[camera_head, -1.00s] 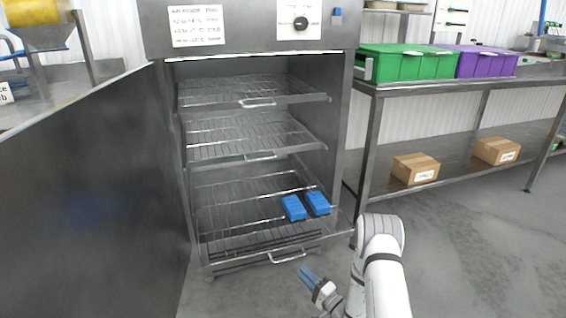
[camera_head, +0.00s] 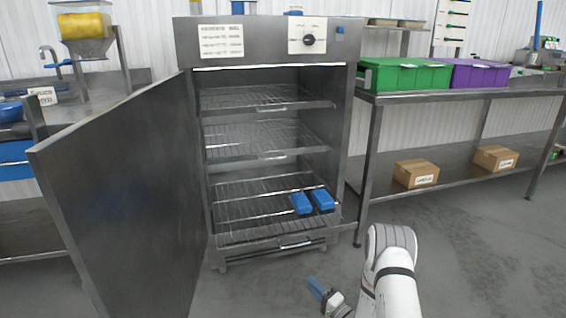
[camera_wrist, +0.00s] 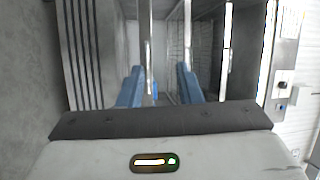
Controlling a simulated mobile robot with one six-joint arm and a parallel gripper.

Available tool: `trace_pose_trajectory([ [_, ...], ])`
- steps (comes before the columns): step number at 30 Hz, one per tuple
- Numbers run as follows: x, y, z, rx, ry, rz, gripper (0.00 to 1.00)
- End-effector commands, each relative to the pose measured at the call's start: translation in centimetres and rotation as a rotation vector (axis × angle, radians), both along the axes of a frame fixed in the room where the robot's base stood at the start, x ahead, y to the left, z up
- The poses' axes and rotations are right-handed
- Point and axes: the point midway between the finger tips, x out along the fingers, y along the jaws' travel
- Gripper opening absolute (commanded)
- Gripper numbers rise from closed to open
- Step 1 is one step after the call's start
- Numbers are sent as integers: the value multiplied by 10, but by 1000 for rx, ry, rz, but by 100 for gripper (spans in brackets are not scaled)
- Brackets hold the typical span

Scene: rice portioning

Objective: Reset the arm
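My gripper (camera_head: 318,288) is low at the bottom of the head view, in front of the open steel cabinet (camera_head: 268,50). In the wrist view its two blue fingers (camera_wrist: 159,76) stand apart with nothing held between them. My white arm shows bent at the lower right of the head view. Two blue containers, a left one (camera_head: 301,203) and a right one (camera_head: 323,199), sit side by side on the cabinet's lowest wire rack (camera_head: 250,210), away from the gripper. A small blue patch shows between the fingers in the wrist view; I cannot tell which thing it is.
The cabinet door (camera_head: 125,200) stands wide open on the left. On the right, a steel table (camera_head: 470,92) bears green (camera_head: 405,76) and purple (camera_head: 478,75) crates, with two cardboard boxes (camera_head: 416,174) on its lower shelf. The grey floor in front is clear.

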Motion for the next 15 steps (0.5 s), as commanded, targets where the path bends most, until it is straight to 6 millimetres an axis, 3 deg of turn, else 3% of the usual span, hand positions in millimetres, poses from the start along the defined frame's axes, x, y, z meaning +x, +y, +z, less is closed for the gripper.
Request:
trace_pose_trajectory([
  [11, 32, -6, 73, -280, 9, -77, 32],
  [15, 45, -13, 117, -435, 20, -121, 32],
])
